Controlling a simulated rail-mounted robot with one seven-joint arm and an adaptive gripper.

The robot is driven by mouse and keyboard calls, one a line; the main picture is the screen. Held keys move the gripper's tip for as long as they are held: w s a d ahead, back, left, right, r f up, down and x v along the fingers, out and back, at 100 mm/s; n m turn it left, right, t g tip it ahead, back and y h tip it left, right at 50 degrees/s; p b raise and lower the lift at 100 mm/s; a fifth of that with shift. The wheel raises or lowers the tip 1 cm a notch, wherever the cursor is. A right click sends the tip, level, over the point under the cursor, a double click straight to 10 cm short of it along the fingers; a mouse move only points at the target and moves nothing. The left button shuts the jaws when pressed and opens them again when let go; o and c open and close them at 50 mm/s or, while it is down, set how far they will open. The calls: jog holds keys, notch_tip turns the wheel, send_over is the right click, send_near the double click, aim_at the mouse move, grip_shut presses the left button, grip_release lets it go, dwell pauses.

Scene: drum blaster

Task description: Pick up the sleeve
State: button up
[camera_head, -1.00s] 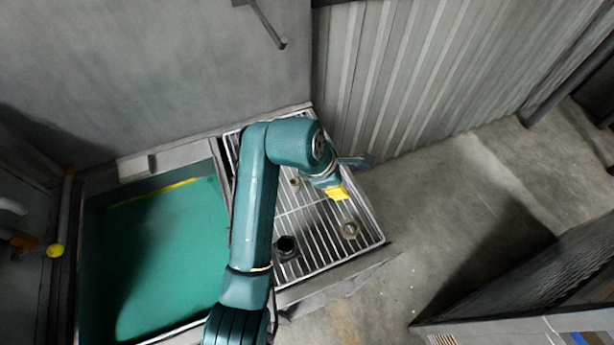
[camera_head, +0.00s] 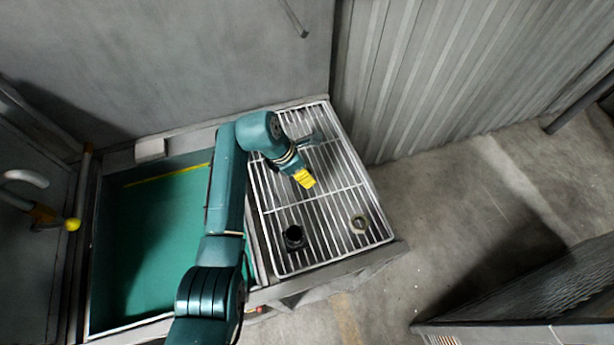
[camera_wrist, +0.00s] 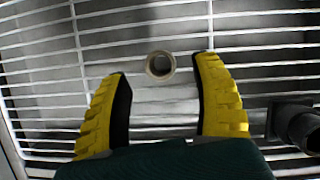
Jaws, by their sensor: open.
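My gripper (camera_head: 305,179) is open, its yellow fingers pointing down over the grate. In the wrist view, a short round pale metal ring (camera_wrist: 160,65), which looks like the sleeve, lies on the bars. It appears in line with the gap between the open fingertips (camera_wrist: 163,78), with nothing held. Its height below the fingers is hard to tell. In the head view I cannot make out this ring by the gripper; the gripper may hide it.
The black part shows right of the fingers in the wrist view (camera_wrist: 297,122). A green basin (camera_head: 160,240) lies left. A corrugated wall (camera_head: 420,80) stands behind.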

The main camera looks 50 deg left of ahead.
jog(key=b+x, duration=0.1)
jog(key=x, duration=0.3)
jog(key=shift+s, duration=0.1)
grip_shut()
